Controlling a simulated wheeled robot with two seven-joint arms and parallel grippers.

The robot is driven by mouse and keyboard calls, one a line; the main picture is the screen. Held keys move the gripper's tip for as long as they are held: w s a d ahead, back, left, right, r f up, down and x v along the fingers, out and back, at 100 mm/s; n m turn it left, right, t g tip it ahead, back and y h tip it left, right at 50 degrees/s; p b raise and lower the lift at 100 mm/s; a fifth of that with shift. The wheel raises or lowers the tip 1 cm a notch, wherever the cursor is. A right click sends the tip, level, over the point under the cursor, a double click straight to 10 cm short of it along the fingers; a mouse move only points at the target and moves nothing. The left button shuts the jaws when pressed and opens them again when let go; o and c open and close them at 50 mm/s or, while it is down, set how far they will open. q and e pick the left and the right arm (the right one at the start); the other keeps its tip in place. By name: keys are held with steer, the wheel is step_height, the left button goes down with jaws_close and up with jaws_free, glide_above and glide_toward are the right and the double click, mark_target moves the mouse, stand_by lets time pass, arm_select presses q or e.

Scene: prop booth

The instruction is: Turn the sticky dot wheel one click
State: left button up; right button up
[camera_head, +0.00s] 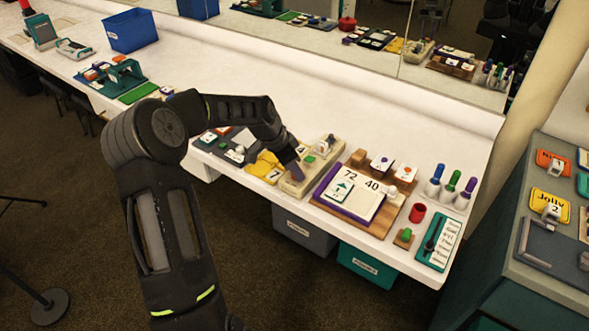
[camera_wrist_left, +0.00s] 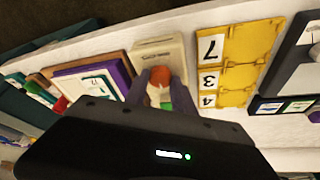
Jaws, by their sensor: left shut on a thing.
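A cream dispenser (camera_head: 322,160) stands near the front edge of the white counter, with a green part on top. In the left wrist view the cream dispenser (camera_wrist_left: 152,48) has a small round orange wheel (camera_wrist_left: 159,77), which looks like the sticky dot wheel. My left gripper (camera_head: 295,170) reaches down onto the dispenser's left end. In the wrist view the left gripper (camera_wrist_left: 162,90) has its fingers on both sides of the orange wheel, shut on it. The gripper hides this wheel in the head view. My right gripper is not in view.
Yellow number cards (camera_head: 266,168) lie just left of the dispenser. A wooden board (camera_head: 345,207) with a purple pad and number cards stands to its right, with a red cup (camera_head: 417,213) beyond. A mirror backs the counter. The counter behind the dispenser is clear.

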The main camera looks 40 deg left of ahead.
arm_select(q)
jaws_close()
steer(key=n+b, duration=0.1)
steer(key=b, duration=0.1)
steer(key=n+y+b, duration=0.1)
steer(key=n, duration=0.1)
steer(key=shift+d+f+t+b, duration=0.2)
steer(key=shift+t+b, duration=0.1)
steer(key=shift+b, duration=0.1)
steer(key=n+y+b, duration=0.1)
steer(key=n+b, duration=0.3)
steer(key=n+y+b, duration=0.1)
steer(key=n, duration=0.1)
steer(key=shift+d+y+b, duration=0.3)
steer(key=shift+b, duration=0.1)
steer(key=n+g+y+b, duration=0.1)
steer(key=n+b, duration=0.1)
steer(key=n, duration=0.2)
steer(key=shift+w+d+b, duration=0.1)
steer(key=shift+b, duration=0.25)
steer(key=n+y+b, duration=0.1)
steer(key=n, duration=0.1)
steer(key=shift+r+n+g, duration=0.1)
steer(key=shift+n+g, duration=0.2)
steer(key=shift+w+r+n+g+y, duration=0.1)
steer(key=shift+n+g+y, duration=0.25)
steer(key=shift+n, duration=0.75)
